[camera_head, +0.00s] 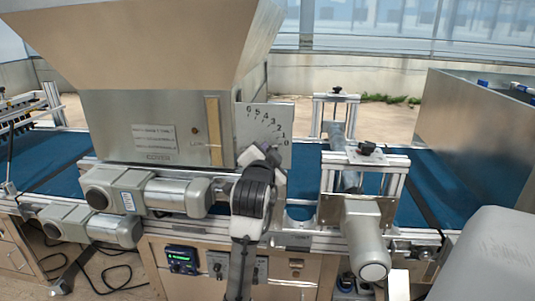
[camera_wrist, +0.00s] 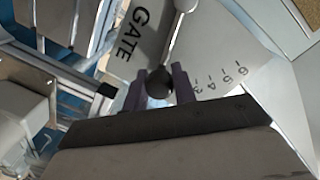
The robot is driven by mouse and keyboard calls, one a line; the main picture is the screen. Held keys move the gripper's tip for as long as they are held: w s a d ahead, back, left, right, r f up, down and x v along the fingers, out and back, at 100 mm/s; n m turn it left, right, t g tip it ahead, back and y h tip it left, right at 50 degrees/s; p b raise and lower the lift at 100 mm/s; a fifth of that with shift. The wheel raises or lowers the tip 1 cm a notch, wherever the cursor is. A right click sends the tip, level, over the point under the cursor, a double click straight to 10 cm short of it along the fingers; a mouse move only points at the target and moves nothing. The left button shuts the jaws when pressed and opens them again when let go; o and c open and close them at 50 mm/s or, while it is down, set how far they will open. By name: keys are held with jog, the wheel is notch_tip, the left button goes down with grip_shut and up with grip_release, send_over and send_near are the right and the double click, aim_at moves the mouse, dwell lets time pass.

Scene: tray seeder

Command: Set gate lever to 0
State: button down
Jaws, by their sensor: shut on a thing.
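The gate scale plate (camera_head: 282,118) stands on the hopper's right side, with numbers running in an arc from 6 at the top to 0 at the lower right. My gripper (camera_head: 266,158) is in front of the plate's lower part, close to the 0 mark, and hides the lever there. In the wrist view my gripper (camera_wrist: 160,87) is shut on the gate lever's dark round knob (camera_wrist: 160,81), one finger on each side. The same plate (camera_wrist: 222,55) shows 6, 5, 4 and 3; the lower numbers are hidden. The lever's exact pointing cannot be told.
The metal hopper (camera_head: 150,45) rises left of the plate. Motors (camera_head: 180,193) jut out below it. A roller frame (camera_head: 365,160) stands close on the right over the blue belt (camera_head: 415,165). A control box (camera_head: 182,260) is below.

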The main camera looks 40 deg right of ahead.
jog(key=shift+s+f, duration=0.1)
jog(key=shift+f, duration=0.05)
jog(key=c, duration=1.2)
grip_release()
jog(key=shift+o, duration=0.2)
jog(key=b+v, duration=0.3)
jog(key=v, duration=1)
jog(key=shift+s+a, duration=0.25)
jog(key=shift+a, duration=0.05)
